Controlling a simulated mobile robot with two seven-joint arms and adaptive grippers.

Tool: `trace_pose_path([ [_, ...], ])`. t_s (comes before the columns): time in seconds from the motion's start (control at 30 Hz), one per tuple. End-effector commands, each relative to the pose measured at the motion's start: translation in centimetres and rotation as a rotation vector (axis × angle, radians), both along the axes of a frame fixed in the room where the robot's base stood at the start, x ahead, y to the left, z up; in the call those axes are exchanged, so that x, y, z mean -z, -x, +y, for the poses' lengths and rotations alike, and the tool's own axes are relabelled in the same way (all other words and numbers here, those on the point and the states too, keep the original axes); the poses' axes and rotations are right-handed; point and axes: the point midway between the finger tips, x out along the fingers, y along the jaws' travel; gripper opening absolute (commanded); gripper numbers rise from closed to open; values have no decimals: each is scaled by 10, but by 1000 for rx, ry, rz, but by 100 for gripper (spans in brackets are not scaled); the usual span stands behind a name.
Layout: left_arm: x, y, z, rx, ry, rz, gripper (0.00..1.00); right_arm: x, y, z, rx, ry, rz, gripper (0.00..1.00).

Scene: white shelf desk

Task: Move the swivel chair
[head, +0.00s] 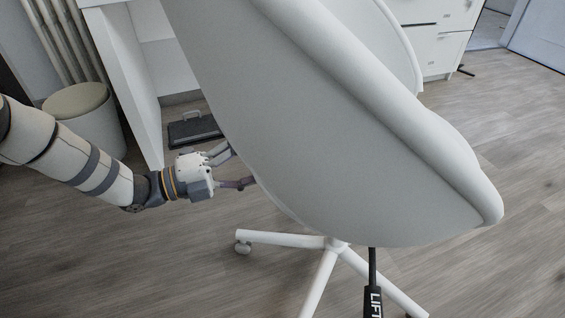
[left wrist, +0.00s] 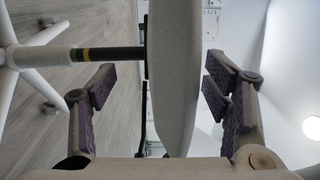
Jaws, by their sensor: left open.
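The swivel chair (head: 330,130) has a large white shell on a white star base with casters. It fills the middle of the head view. My left gripper (head: 241,166) is at the left edge of the shell, its fingertips close to it and partly hidden behind it. In the left wrist view, the chair's shell (left wrist: 173,70) stands between the two spread fingers of my left gripper (left wrist: 162,82), with gaps visible on both sides. Contact cannot be made out. My right gripper is in neither view.
A dark case (head: 194,130) lies on the floor behind the gripper. White drawers (head: 437,45) are at the back. The wood floor (head: 520,150) at the right is clear.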

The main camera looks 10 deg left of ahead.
Motion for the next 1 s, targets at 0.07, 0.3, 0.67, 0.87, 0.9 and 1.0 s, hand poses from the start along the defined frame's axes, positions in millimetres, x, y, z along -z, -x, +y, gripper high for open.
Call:
trace_pose_path([
  [0.07,3,-12,-21,5,-1,2,70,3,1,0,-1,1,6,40],
  [0.3,3,-38,-58,1,-2,5,70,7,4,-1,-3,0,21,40],
  [0.67,3,-41,-65,4,-2,9,64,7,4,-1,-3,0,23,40],
  [0.87,5,-40,-66,5,-4,11,18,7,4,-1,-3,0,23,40],
  [0.9,5,-40,-66,6,-5,13,9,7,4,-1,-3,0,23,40],
  [1.0,6,-39,-66,6,-6,13,0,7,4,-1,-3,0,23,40],
])
